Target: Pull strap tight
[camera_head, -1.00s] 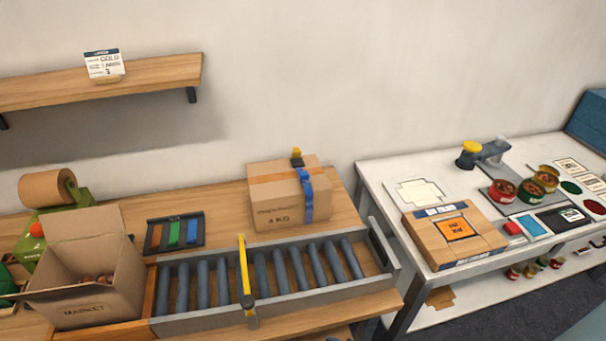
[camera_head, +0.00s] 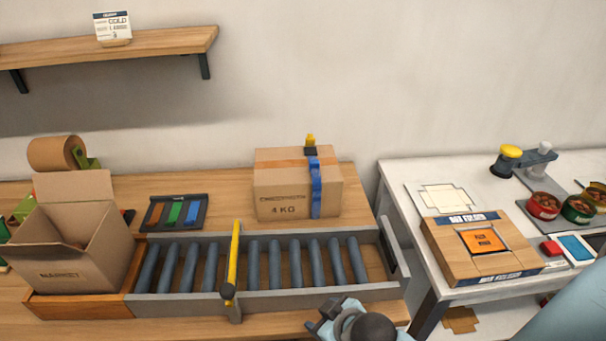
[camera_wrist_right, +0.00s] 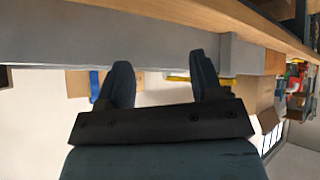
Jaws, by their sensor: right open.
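A closed cardboard box (camera_head: 265,196) marked 4 KG stands on the wooden table behind the roller conveyor. A blue strap (camera_head: 316,188) runs over its top and down its front, right of centre. A small yellow-topped black piece (camera_head: 310,145) sits at the back of the box top by the strap. My right gripper (camera_head: 327,316) is at the lower middle, in front of the conveyor and well short of the box. In the right wrist view, its two dark fingers (camera_wrist_right: 163,80) are apart with nothing between them. A blue strip (camera_wrist_right: 94,86) shows there beside the left finger. My left gripper is out of view.
The roller conveyor (camera_head: 290,295) lies between my right gripper and the box, with a yellow bar (camera_head: 233,255) across it. An open MARKET box (camera_head: 75,273) stands left. A colour-strip tray (camera_head: 174,212) lies behind the conveyor. A white table (camera_head: 400,172) holds an orange-labelled box (camera_head: 445,250).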

